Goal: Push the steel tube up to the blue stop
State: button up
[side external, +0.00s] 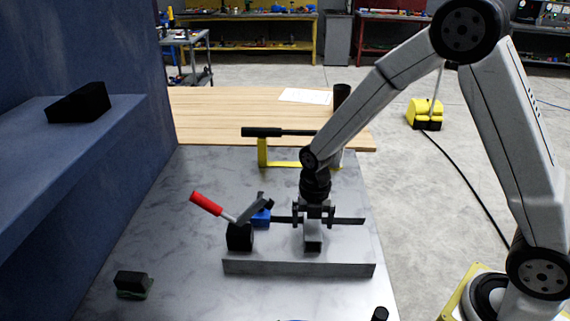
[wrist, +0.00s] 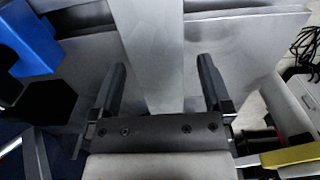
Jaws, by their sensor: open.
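The steel tube (side external: 313,243) is a short grey square tube, end towards the side camera, under my gripper (side external: 314,217). In the wrist view the tube (wrist: 152,45) runs up the picture between my gripper's two dark fingers (wrist: 163,85), with a visible gap at the right finger. My gripper is open and low over the tube. The blue stop (side external: 261,217) is a small block to the left of the tube, with space between them. It also shows in the wrist view (wrist: 35,35) at the upper left. Part of the tube is hidden by my gripper.
A clamp with a red handle (side external: 207,204) and black base (side external: 240,237) stands beside the blue stop. A low steel rail (side external: 300,268) lies in front of the tube. A yellow-framed tool (side external: 263,153) lies behind.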

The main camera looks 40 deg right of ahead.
jog(key=shift+f, duration=0.4)
grip_shut()
